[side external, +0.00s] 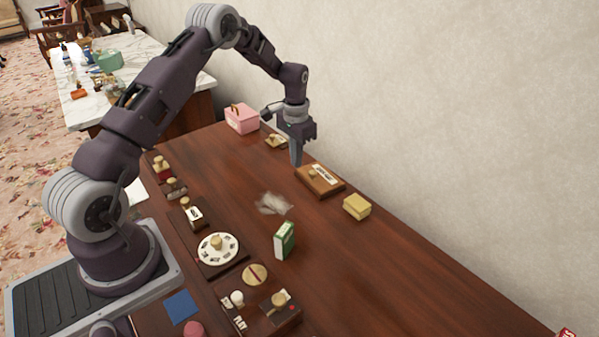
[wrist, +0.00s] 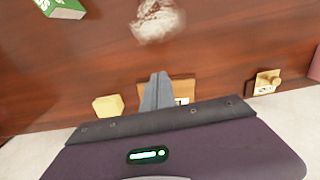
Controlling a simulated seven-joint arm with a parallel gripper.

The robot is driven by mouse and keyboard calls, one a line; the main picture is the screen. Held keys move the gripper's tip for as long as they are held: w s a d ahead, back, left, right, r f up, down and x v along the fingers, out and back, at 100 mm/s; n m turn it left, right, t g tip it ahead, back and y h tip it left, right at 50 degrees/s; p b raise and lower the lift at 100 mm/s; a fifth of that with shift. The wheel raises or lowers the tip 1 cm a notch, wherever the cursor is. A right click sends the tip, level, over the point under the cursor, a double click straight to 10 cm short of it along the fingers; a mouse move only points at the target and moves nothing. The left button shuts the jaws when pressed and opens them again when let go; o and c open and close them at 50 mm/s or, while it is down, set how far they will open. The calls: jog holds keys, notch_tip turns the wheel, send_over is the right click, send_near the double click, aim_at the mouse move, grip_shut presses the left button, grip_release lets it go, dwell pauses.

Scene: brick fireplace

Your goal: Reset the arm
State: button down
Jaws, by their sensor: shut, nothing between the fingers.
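My gripper (side external: 296,158) points down over the far part of the brown wooden table, just left of a wooden box with a white label (side external: 320,180). Its fingers are shut together with nothing between them. In the wrist view the shut fingers (wrist: 157,85) stand in front of the same wooden box (wrist: 182,88) and hide part of it. I cannot tell whether the fingertips touch anything. My arm reaches from the left over the table in a high bend.
Near the gripper are a yellow block (side external: 357,206), a small knobbed box (side external: 276,141) and a pink box (side external: 242,118). A crumpled clear piece (side external: 274,204) and a green box (side external: 285,240) lie mid-table. Several knobbed devices, including a white dial (side external: 218,249), line the left side. A wall bounds the back.

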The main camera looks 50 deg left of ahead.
jog(key=s+d+r+t, duration=0.1)
jog(key=s+d+r, duration=0.3)
jog(key=r, duration=0.4)
jog(key=s+d+r+t, duration=0.1)
jog(key=s+d+r, duration=0.25)
jog(key=r, duration=0.45)
jog(key=s+d+r+t, duration=0.1)
jog(key=s+d+r, duration=0.3)
jog(key=r, duration=0.5)
jog(key=s+d+r+t, duration=0.1)
jog(key=s+d, duration=0.3)
jog(key=s, duration=0.6)
jog(key=s+d+t, duration=0.1)
jog(key=s+d, duration=0.3)
jog(key=s, duration=0.7)
jog(key=shift+s+r+t, duration=0.2)
jog(key=shift+r+t, duration=0.1)
jog(key=shift+r, duration=0.1)
